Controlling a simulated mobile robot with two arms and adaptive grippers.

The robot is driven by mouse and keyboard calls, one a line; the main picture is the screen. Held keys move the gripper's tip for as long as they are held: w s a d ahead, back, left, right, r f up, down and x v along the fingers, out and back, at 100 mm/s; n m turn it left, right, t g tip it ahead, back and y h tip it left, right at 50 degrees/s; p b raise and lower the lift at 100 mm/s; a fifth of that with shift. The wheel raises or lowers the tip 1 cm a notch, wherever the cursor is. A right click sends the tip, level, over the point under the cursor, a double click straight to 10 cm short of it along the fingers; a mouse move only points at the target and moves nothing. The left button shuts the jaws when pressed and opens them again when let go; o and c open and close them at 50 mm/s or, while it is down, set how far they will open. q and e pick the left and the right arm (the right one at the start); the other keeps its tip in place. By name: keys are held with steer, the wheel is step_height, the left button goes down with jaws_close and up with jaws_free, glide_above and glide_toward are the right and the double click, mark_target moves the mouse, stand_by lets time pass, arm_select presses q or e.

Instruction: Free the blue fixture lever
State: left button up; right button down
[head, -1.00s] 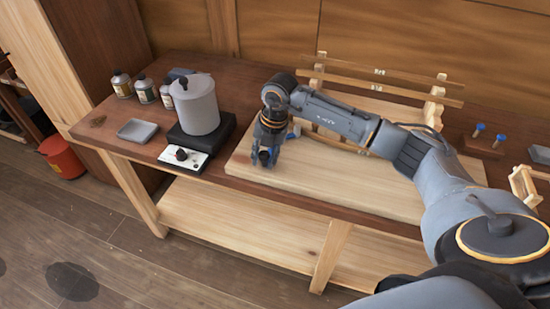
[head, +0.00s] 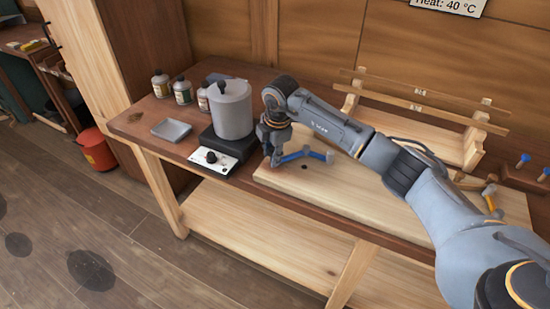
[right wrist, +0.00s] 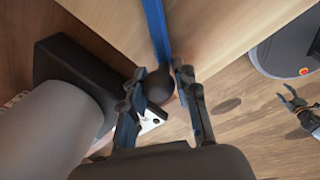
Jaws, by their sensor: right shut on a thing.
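The blue lever (head: 292,156) lies over the left part of the pale wooden board (head: 345,190). My right gripper (head: 270,160) is at the lever's left end, close to the hot plate. In the right wrist view its fingers (right wrist: 160,100) are shut on the lever's dark round knob (right wrist: 157,87), with the blue bar (right wrist: 155,30) running away from it. My left gripper (right wrist: 296,106) shows at the right edge of the right wrist view, with its fingers apart and empty.
A grey pot (head: 231,112) stands on the black hot plate (head: 218,145), just left of my right gripper. Bottles (head: 182,91) and a grey tray (head: 171,130) are further left. A yellow-orange lever (head: 489,200) is partly behind my arm. A wooden rack (head: 420,118) stands behind.

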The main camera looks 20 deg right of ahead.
steer(key=shift+w+r, duration=0.2)
steer(key=shift+w, duration=0.1)
steer(key=c, duration=1.1)
jaws_free()
steer(key=shift+c, duration=0.2)
steer(key=shift+o, duration=0.7)
steer(key=shift+f, duration=0.15)
step_height(320, 180, up, 12)
steer(key=s, duration=0.2)
steer(key=shift+s+d, duration=0.15)
steer(key=shift+s, duration=0.05)
steer(key=shift+f, duration=0.15)
